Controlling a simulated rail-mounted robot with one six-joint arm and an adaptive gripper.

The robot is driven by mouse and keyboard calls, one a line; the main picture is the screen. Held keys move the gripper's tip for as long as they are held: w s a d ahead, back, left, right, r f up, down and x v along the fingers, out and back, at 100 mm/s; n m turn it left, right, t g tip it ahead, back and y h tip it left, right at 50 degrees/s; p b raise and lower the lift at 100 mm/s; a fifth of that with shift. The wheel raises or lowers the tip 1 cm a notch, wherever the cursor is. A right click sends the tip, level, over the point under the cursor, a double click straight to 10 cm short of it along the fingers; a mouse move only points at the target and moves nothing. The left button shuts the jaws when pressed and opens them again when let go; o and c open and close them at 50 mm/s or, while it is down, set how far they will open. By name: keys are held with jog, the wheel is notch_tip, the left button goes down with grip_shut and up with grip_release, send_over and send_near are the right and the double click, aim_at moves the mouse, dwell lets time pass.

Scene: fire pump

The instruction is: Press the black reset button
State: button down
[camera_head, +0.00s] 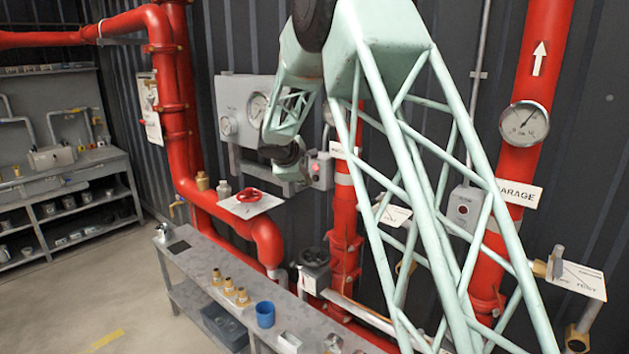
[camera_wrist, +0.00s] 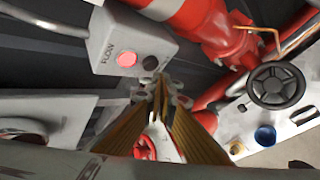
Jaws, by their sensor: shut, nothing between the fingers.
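A grey control box (camera_wrist: 128,45) marked FLOW shows at the top of the wrist view. It carries a lit red button or lamp (camera_wrist: 126,59) and a black button (camera_wrist: 150,62) to its right. My gripper (camera_wrist: 161,82) is shut and empty, its fingertips just below the black button in the picture. I cannot tell whether they touch the box. In the head view, a grey box (camera_head: 321,170) with a red light hangs on the dark wall beside my wrist. The black button cannot be made out there, and my arm largely hides the gripper.
A red pipe (camera_wrist: 195,15) runs close beside the box, with a black handwheel (camera_wrist: 277,86) farther right. A gauge panel (camera_head: 240,110) stands left of my wrist. A bench (camera_head: 215,265) with brass fittings and a blue cup (camera_head: 265,314) lies below. Open floor is at lower left.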

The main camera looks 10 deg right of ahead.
jog(key=shift+w+d, duration=0.55)
jog(key=shift+d, duration=0.2)
dwell(1.8)
jog(key=shift+s+a+b, duration=0.15)
jog(key=shift+b, duration=0.2)
jog(key=shift+s+a+b, duration=0.45)
jog(key=shift+a, duration=0.15)
dwell(0.3)
jog(key=shift+s+a+b, duration=0.65)
jog(key=shift+s+a, duration=0.1)
jog(key=shift+a, duration=0.25)
jog(key=shift+s+a+b, duration=0.65)
jog(key=shift+s+a, duration=0.05)
jog(key=shift+a, duration=0.3)
jog(key=shift+s, duration=0.1)
